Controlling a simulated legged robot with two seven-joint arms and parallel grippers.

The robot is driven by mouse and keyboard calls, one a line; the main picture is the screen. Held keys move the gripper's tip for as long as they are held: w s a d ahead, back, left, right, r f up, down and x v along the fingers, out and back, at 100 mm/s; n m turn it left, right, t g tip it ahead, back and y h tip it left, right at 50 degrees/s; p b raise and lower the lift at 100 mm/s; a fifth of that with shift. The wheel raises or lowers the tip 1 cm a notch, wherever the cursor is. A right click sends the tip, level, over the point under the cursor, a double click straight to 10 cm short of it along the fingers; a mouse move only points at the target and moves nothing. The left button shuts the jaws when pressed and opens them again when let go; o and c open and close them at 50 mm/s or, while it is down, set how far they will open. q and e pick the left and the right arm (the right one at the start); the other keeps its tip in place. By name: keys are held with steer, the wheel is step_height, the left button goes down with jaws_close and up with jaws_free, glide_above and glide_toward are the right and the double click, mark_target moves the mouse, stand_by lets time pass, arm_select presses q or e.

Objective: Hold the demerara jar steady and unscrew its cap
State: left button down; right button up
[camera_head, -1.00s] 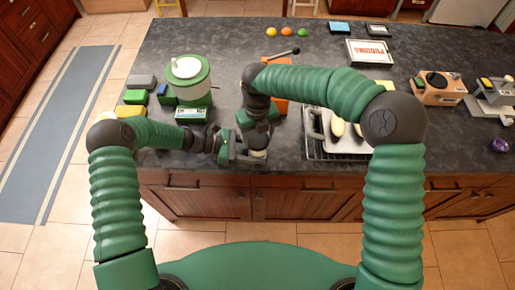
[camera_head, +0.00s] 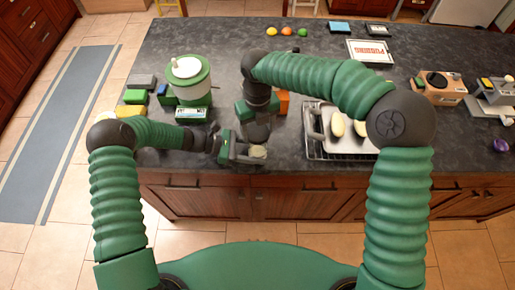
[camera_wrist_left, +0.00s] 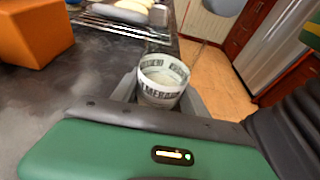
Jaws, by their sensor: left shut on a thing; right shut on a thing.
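The demerara jar (camera_wrist_left: 162,82) stands in my left gripper (camera_wrist_left: 160,98), its white label ring lettered in black. Its top looks open, with pale contents inside. In the head view the jar (camera_head: 258,152) sits near the front edge of the counter, gripped from the left by my left gripper (camera_head: 248,154). My right gripper (camera_head: 258,131) is above and just behind the jar, shut and apart from it. The cap is not clearly seen; what the right jaws hold is mostly hidden. A grey rounded part (camera_wrist_left: 225,4) shows at the top of the left wrist view.
An orange block (camera_wrist_left: 32,32) stands behind the grippers. A rack with a tray (camera_head: 318,155) and pale oblong items lies to the right. The counter's front edge is close.

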steer(key=shift+r, duration=0.65)
arm_select(q)
steer(key=c, duration=0.5)
jaws_free()
steer(key=v, duration=1.2)
steer(key=shift+a, duration=0.15)
arm_select(e)
steer(key=shift+a, duration=0.1)
arm_select(q)
steer(key=shift+w, duration=0.1)
steer(key=shift+f, duration=0.1)
